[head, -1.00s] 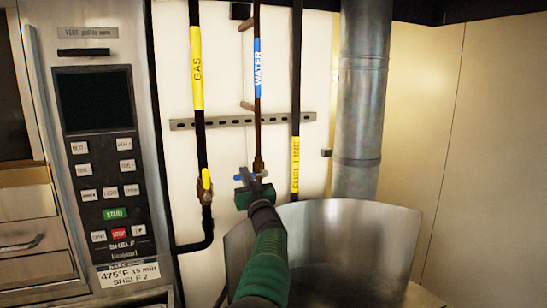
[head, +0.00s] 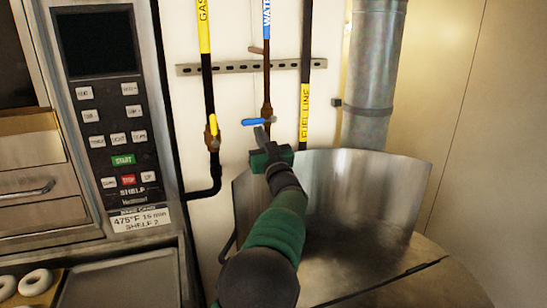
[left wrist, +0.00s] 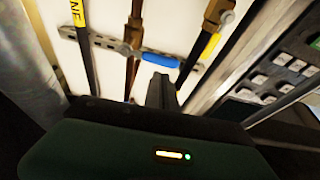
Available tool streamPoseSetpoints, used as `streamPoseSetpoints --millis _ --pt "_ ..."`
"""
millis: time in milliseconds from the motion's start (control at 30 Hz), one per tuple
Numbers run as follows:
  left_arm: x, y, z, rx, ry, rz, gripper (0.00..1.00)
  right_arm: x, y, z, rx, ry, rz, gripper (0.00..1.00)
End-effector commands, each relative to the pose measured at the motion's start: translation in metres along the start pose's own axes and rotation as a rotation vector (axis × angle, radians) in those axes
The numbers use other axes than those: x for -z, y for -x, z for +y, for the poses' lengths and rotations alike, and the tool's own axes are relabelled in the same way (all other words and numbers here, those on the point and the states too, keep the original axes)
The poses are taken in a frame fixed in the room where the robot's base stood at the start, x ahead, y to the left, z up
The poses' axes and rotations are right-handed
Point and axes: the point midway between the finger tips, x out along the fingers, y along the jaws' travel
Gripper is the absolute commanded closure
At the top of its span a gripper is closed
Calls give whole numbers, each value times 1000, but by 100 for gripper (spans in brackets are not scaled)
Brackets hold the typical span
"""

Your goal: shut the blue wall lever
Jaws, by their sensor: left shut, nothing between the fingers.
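The blue wall lever (head: 257,121) sits on the brown water pipe (head: 266,85) and lies about level, across the pipe. It also shows in the left wrist view (left wrist: 159,60), just beyond the fingertips. My left gripper (head: 262,136) is shut and empty. Its fingertips are just below the lever in the head view; I cannot tell whether they touch it. In the left wrist view the shut fingers (left wrist: 161,92) point up toward the lever. My right gripper is not in view.
The yellow gas lever (head: 213,130) stands upright on the black pipe to the left. A fuel line pipe (head: 305,75) runs on the right. A large metal kettle (head: 395,195) stands below. The oven control panel (head: 105,110) is at left.

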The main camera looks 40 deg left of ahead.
Motion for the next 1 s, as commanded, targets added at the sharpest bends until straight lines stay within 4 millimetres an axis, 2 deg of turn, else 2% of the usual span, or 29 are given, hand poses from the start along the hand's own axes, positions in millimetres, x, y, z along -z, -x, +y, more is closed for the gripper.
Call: streamPoseSetpoints --millis 33,200,400,600,1000 --pt "-3 15 1 -3 3 0 100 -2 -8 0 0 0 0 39" --pt "-1 56 0 -1 4 3 100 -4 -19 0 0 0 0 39" --pt "1 93 0 1 4 4 100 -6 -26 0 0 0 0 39" --pt "2 105 0 2 1 7 100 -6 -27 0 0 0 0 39" --pt "3 105 0 3 2 7 100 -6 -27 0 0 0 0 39"
